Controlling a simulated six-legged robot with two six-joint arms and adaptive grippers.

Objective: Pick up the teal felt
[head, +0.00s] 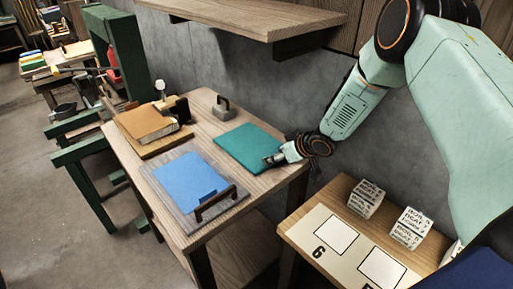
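The teal felt (246,146) lies flat on the wooden table (223,104), near its back right edge. My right gripper (272,159) comes in from the right, low at the felt's right corner. Its fingertips are small and dark against the felt. I cannot tell whether they are open or closed on the felt's edge. My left gripper is not in view.
A blue sheet (188,177) lies on a grey board (160,187) with a dark handle (216,203) at the front. A brown book (147,123) and a grey weight (224,109) stand behind. A wooden shelf (250,18) overhangs. Printed blocks (366,198) sit at lower right.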

